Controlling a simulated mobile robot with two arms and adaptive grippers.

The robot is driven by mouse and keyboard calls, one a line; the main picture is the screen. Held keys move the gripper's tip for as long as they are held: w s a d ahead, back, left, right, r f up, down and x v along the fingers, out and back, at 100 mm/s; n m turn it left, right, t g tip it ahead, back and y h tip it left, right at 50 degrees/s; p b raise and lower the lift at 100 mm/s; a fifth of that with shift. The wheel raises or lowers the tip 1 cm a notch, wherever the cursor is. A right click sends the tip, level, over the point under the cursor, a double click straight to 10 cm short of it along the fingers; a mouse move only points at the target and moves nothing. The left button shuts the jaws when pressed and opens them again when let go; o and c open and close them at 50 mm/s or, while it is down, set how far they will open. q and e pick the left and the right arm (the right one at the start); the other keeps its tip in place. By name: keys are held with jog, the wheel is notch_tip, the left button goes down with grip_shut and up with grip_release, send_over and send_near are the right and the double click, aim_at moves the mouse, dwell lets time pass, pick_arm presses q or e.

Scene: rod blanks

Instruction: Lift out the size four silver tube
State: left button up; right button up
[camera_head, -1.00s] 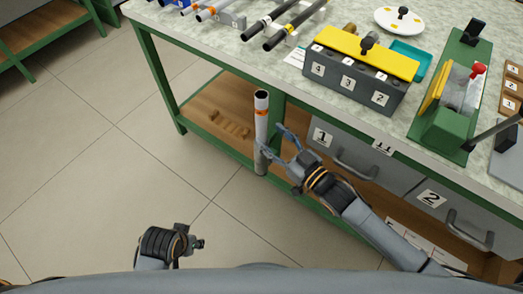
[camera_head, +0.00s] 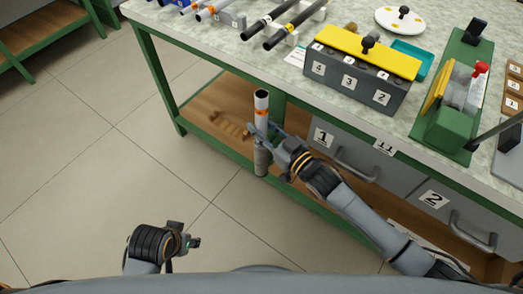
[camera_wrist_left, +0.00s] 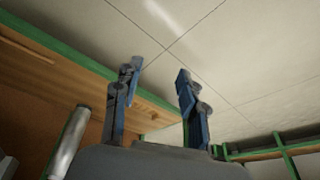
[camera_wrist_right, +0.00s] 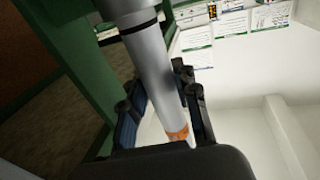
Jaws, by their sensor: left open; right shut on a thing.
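The silver tube (camera_head: 261,103) stands upright beside the bench's lower shelf, with an orange band near its open top. No size number is readable on it. My right gripper (camera_head: 259,134) is shut around its middle. In the right wrist view the tube (camera_wrist_right: 153,60) runs between the fingers (camera_wrist_right: 168,105), showing a black ring and an orange band.
The bench top (camera_head: 350,110) is above and behind the tube. On it are a grey numbered block with a yellow lid (camera_head: 368,52), black rods (camera_head: 290,28) and a green fixture (camera_head: 450,120). Drawers (camera_head: 345,150) are right of the tube. Open floor (camera_head: 110,190) lies left.

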aim_at(266, 108)
jog(key=shift+r, duration=0.1)
jog(key=shift+r, duration=0.5)
notch_tip(266, 108, up, 8)
jog(key=shift+f+p, duration=0.25)
jog(key=shift+p, duration=1)
notch_tip(266, 108, up, 9)
jog(key=p, duration=0.2)
pick_arm(q)
jog(key=s+f+g+p, duration=0.1)
jog(key=s+f, duration=0.5)
jog(key=f, duration=0.5)
jog(key=s+a+f+p, duration=0.1)
jog(key=s+f+p, duration=0.1)
jog(key=s+f, duration=0.4)
jog(key=shift+a+f+g, duration=0.3)
jog(key=shift+f+g, duration=0.1)
jog(key=shift+f, duration=2.05)
pick_arm(e)
jog(key=r+v, duration=0.2)
jog(key=v, duration=1.6)
jog(key=shift+r, duration=0.2)
